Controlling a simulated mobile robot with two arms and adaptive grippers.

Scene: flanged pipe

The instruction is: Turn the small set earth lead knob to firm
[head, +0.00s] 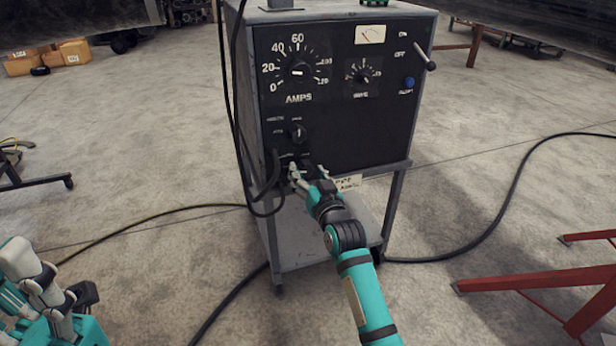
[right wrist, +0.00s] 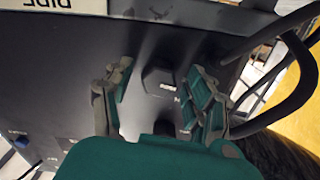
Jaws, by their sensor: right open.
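A grey welding machine (head: 345,130) with a black front panel stands ahead of me. My right gripper (head: 308,172) is at the panel's lower left, with its fingers pointing at the panel. In the right wrist view it is open (right wrist: 156,80), and a small dark knob (right wrist: 160,78) shows between its fingers, with gaps on both sides. I cannot read the knob's setting there. In the head view the gripper covers most of this spot. Parts of my left arm (head: 45,290) show at the lower left; its finger opening is unclear.
Above are a large amps dial (head: 298,72), a smaller dial (head: 362,72), another knob (head: 297,132), a blue button (head: 409,82) and a switch lever (head: 425,57). Thick black cables (right wrist: 295,75) hang close beside the right gripper. A red stand (head: 560,285) is at the right.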

